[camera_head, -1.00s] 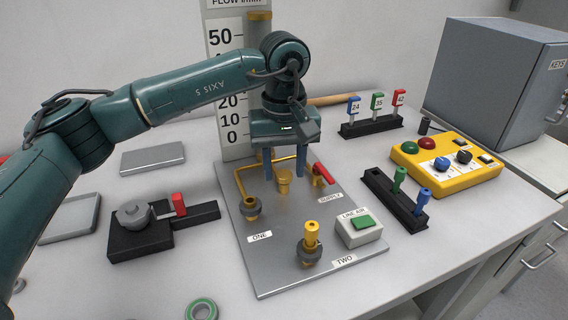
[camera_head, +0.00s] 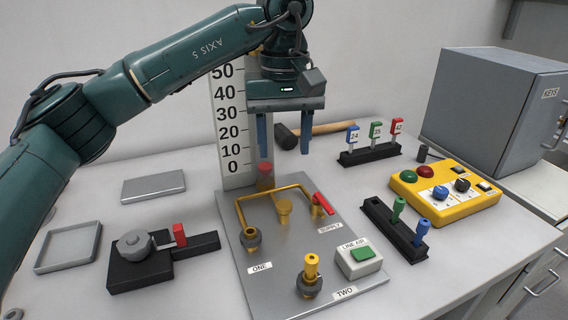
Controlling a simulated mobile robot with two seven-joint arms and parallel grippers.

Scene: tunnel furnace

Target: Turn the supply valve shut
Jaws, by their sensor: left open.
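The supply valve (camera_head: 321,205) has a red lever and sits on the brass pipe at the right rear of the grey panel (camera_head: 275,289), by the SUPPLY label (camera_head: 330,228). The lever slants from upper left to lower right. My left gripper (camera_head: 284,146) is open and empty, fingers pointing down. It hangs well above the panel's rear edge, up and to the left of the lever, apart from it. The brass pipe (camera_head: 268,192) runs from the valve to the fitting near ONE. My right gripper is out of view.
A flow scale (camera_head: 230,128) stands behind the panel, with a red-topped part at its base. A hammer (camera_head: 320,129) lies behind.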

